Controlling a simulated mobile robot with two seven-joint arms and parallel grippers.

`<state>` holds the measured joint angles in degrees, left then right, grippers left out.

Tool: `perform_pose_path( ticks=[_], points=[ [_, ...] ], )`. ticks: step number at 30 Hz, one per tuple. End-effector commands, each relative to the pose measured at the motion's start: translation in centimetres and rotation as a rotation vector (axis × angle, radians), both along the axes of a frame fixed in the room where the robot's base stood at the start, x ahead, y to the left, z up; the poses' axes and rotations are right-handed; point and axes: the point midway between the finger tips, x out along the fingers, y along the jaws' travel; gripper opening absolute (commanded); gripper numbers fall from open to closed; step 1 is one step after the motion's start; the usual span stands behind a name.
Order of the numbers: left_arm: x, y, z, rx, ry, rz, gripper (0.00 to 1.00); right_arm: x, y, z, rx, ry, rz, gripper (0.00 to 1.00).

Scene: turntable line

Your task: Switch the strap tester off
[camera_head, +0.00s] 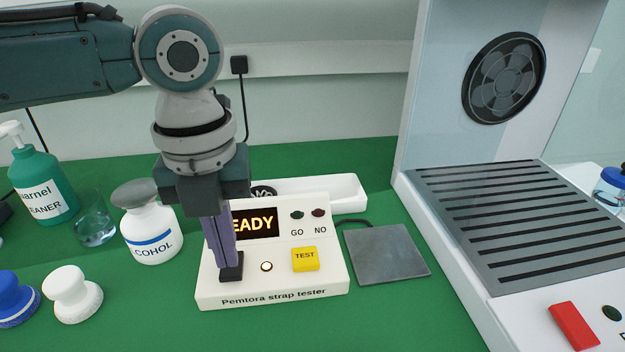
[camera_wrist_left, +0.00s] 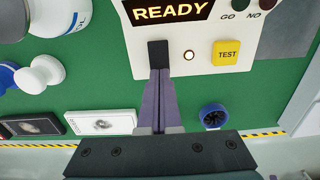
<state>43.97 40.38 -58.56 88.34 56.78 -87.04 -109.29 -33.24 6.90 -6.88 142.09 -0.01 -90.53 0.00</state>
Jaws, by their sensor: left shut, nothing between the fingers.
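The strap tester (camera_head: 272,292) is a white sloped box on the green mat. Its display (camera_head: 258,222) reads READY, partly hidden by my arm in the head view and fully readable in the left wrist view (camera_wrist_left: 167,10). A small round light (camera_head: 266,267) on it glows, beside a yellow TEST button (camera_head: 305,259). A black switch (camera_wrist_left: 158,54) sits at the tester's left; it also shows in the head view (camera_head: 231,268). My left gripper (camera_head: 229,264) is shut and empty, pointing down with its fingertips at the black switch. Whether they touch it I cannot tell. My right gripper is out of view.
A grey plate (camera_head: 386,254) lies right of the tester. An alcohol bottle (camera_head: 150,226), a glass (camera_head: 95,222) and a green cleaner bottle (camera_head: 42,188) stand left. A white tray (camera_head: 335,192) lies behind. A vented fan unit (camera_head: 408,188) stands right.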

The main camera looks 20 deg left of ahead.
Motion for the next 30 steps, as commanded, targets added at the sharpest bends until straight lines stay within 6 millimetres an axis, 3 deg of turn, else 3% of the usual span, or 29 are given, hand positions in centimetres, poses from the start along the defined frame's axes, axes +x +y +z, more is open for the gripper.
perform_pose_path(
  ticks=[30],
  points=[
    [0.0,0.0,-1.6,0.000,0.000,0.000,0.00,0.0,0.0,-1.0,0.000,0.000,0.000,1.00]
  ],
)
